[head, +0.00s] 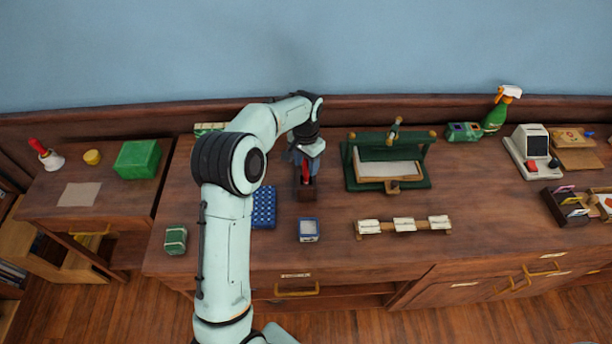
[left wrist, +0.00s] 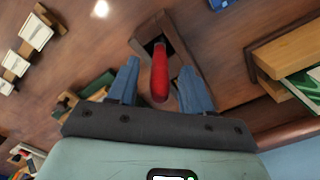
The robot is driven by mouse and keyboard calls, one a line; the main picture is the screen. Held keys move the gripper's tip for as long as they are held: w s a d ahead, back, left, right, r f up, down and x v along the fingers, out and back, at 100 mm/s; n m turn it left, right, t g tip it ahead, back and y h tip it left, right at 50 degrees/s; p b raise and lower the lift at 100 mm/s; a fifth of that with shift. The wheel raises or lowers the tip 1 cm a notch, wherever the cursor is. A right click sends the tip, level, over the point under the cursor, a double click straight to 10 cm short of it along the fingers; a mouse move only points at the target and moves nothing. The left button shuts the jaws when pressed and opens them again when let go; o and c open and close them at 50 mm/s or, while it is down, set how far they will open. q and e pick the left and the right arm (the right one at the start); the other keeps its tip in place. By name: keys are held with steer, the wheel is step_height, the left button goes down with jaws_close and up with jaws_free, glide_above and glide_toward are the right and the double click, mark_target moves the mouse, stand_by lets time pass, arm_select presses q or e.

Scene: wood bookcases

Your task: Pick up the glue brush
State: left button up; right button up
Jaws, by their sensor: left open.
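The glue brush shows in the left wrist view as a rounded red handle (left wrist: 160,75) sticking up out of a square wooden holder (left wrist: 181,50). Its lower end is hidden inside the holder. In the head view a small red part of the brush (head: 305,172) shows above the dark wooden holder (head: 307,193) on the counter. My left gripper (head: 304,168) is above the holder, pointing down. In the left wrist view its two blue fingers are open, one on each side of the red handle, with gaps visible. My right gripper is not in view.
A blue patterned pad (head: 264,208) and a small blue-and-white box (head: 309,230) lie near the holder. A green press (head: 386,184) stands to the right. A rack with white cards (head: 404,225) is in front of it.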

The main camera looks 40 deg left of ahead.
arm_select(q)
jaws_close()
steer(key=shift+r, duration=0.1)
